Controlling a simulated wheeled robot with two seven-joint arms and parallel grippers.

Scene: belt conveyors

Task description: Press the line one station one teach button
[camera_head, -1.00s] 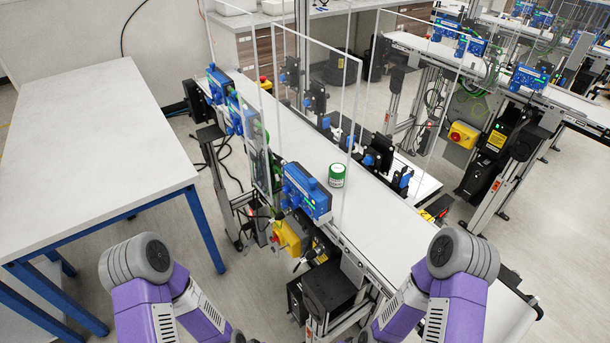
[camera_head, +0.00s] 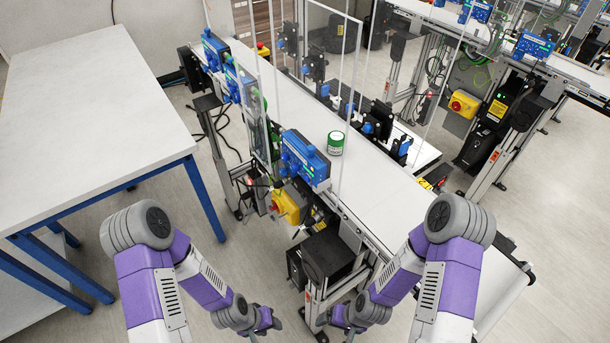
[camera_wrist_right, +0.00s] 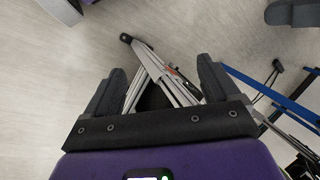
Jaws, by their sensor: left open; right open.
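Blue station boxes with small buttons stand along the near side of the closest conveyor. The nearest blue box (camera_head: 305,158) is beside the belt. Two more blue boxes, a middle one (camera_head: 238,82) and a far one (camera_head: 213,48), stand further back. I cannot tell which button is the teach button; labels are too small to read. My left gripper (camera_head: 268,322) is low at the bottom edge, left of the conveyor stand and well below the boxes. My right gripper (camera_head: 340,318) is low in front of the stand; in the right wrist view its fingers (camera_wrist_right: 160,82) are apart and empty.
A white table (camera_head: 90,120) with blue legs stands at left. A clear panel (camera_head: 352,110) rises beside the belt. A green-and-white can (camera_head: 336,143) sits on the belt (camera_head: 370,200). A yellow switch box (camera_head: 286,206) hangs under the nearest blue box. Open floor lies between table and conveyor.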

